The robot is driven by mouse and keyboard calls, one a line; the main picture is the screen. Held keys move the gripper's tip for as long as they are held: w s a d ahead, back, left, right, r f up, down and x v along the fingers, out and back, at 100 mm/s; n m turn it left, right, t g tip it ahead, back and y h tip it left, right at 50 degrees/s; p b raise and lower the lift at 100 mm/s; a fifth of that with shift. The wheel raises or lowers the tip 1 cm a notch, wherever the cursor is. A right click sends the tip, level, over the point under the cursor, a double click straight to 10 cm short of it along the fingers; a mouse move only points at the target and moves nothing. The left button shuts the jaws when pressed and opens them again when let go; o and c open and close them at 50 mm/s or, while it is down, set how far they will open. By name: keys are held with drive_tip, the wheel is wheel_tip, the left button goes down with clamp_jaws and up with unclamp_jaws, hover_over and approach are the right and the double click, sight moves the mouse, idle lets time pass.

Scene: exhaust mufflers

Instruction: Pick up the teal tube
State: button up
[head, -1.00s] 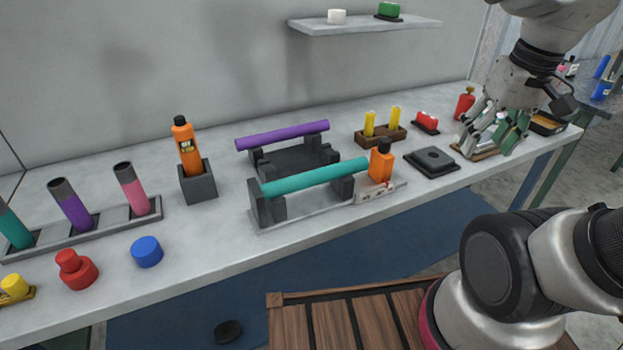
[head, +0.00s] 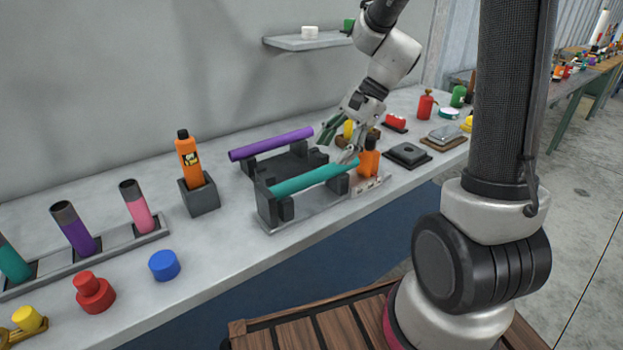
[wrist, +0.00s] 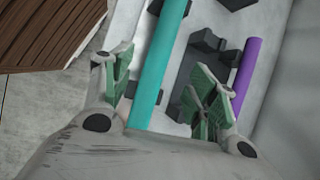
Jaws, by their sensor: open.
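A long teal tube (head: 312,179) lies level across a dark two-post cradle (head: 265,208) on the bench. My gripper (head: 338,143) is open and empty above the tube's right end. In the wrist view the teal tube (wrist: 158,65) runs between my open fingers (wrist: 165,82), nearer the left finger; no contact shows. Another teal tube (head: 12,262) with a dark top stands in the rack at the far left, cut by the picture edge.
A purple tube (head: 270,144) lies on a second cradle just behind, and shows right of my fingers in the wrist view (wrist: 246,75). An orange bottle (head: 369,160) stands at the teal tube's right end. The bench front near the blue cap (head: 164,265) has free room.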

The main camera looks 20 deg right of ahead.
sight(320, 171)
drive_tip(key=x, duration=0.7)
drive_tip(key=shift+s+a+f, duration=0.1)
drive_tip(key=shift+a+f, duration=0.15)
drive_tip(key=shift+a, duration=0.05)
drive_tip(key=c, duration=1.1)
drive_tip(key=shift+c, duration=0.2)
